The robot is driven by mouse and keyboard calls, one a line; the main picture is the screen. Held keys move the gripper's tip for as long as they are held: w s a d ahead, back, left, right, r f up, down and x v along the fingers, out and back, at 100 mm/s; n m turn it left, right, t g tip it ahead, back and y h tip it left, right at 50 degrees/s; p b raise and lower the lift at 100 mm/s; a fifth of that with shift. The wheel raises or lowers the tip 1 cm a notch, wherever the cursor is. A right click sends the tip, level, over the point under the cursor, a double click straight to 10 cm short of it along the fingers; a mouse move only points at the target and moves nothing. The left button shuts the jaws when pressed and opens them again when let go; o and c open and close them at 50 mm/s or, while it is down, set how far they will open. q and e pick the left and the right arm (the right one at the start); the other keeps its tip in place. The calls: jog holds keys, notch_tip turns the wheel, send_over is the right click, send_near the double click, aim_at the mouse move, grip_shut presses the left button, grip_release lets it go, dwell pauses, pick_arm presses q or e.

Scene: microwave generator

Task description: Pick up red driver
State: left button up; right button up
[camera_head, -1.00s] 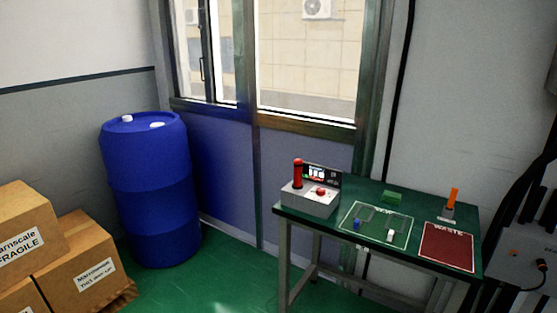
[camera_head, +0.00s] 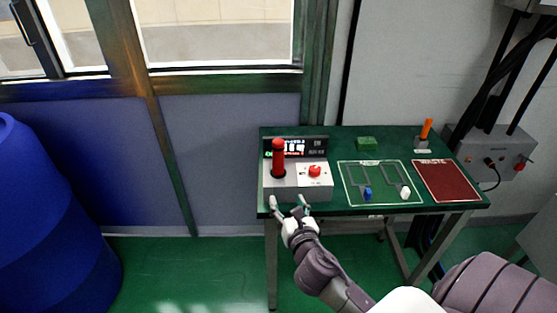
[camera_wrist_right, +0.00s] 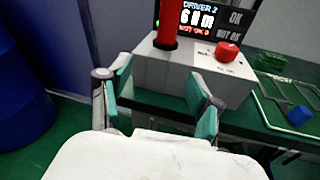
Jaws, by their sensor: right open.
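The red driver (camera_head: 279,157) stands upright in a grey box-shaped station (camera_head: 298,193) at the left end of the green table. It also shows in the right wrist view (camera_wrist_right: 167,24), cut off at the top. My right gripper (camera_head: 290,203) is open and empty at the table's front edge, in front of the station and below the driver. In the right wrist view my open gripper's fingers (camera_wrist_right: 155,98) stand apart, with the station's front face (camera_wrist_right: 165,75) beyond them. My left gripper is not in view.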

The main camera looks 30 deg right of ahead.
jog(key=n+t+h, duration=0.1)
jog(key=n, duration=0.1)
send_near(280, 155)
jog(key=x, duration=0.4)
jog(key=p+x, duration=0.1)
jog(key=x, duration=0.1)
jog(key=shift+w+a+r, duration=0.1)
jog(key=shift+a+r, duration=0.1)
jog(key=shift+a, duration=0.1)
jog(key=shift+w+d, duration=0.25)
jog(key=shift+w, duration=0.15)
jog(key=x, duration=0.4)
jog(key=shift+w+d+f, duration=0.25)
jog(key=shift+w+d, duration=0.05)
jog(key=shift+r, duration=0.1)
grip_shut()
